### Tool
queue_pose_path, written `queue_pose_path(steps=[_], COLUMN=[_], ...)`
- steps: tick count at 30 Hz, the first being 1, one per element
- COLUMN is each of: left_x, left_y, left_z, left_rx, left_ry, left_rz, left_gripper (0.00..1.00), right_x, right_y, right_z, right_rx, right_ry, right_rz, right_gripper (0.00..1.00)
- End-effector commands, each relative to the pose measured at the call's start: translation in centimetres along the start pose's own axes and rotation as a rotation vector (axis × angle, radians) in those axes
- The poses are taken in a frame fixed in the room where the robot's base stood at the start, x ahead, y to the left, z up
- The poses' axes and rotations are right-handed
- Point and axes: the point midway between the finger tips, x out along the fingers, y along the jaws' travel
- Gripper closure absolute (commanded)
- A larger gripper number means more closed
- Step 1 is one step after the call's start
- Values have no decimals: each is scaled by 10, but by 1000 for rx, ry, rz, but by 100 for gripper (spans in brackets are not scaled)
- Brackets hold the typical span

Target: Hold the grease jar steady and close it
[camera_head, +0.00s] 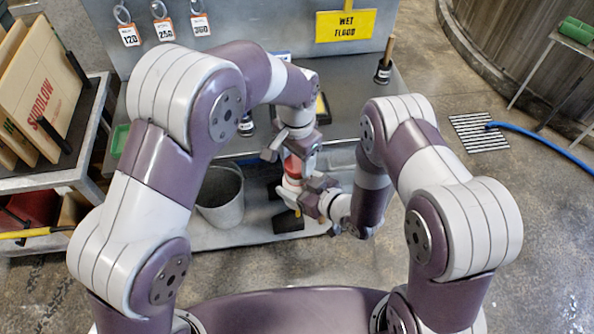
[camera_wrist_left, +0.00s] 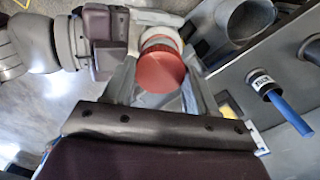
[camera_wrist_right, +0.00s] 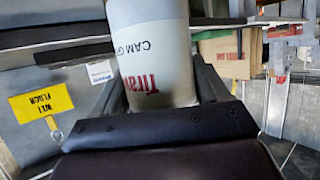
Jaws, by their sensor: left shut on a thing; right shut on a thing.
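The grease jar is a white cylinder with grey and red lettering. It fills the upper middle of the right wrist view (camera_wrist_right: 152,50), and its red top area shows between the grippers in the head view (camera_head: 292,167). My right gripper (camera_head: 318,197) is shut on the jar's body from the side. The red round lid (camera_wrist_left: 162,68) lies between the fingers of my left gripper (camera_head: 292,148), which is shut on it from above. In the left wrist view the lid is over the jar's mouth. I cannot tell whether it is seated or threaded.
A grey metal bucket (camera_head: 221,197) stands left of the jar, lower down. Behind are a steel counter (camera_head: 345,95), a dark pot with a wooden handle (camera_head: 384,70) and a yellow sign (camera_head: 345,25). A cart with boards (camera_head: 45,95) is at left.

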Motion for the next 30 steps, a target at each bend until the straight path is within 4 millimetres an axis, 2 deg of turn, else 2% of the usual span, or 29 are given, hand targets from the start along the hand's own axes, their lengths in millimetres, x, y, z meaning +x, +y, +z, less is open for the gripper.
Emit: queue_pose_path(steps=[8, 18, 30], left_x=[1, 18, 18], left_y=[0, 0, 0], left_z=[0, 0, 0], left_rx=[0, 1, 1], left_ry=[0, 0, 0], left_rz=[0, 0, 0], left_gripper=[71, 71, 71], right_x=[0, 0, 0], right_y=[0, 0, 0], right_z=[-1, -1, -1], right_rx=[-1, -1, -1], right_ry=[2, 2, 2], right_rz=[0, 0, 0], right_gripper=[80, 80, 80])
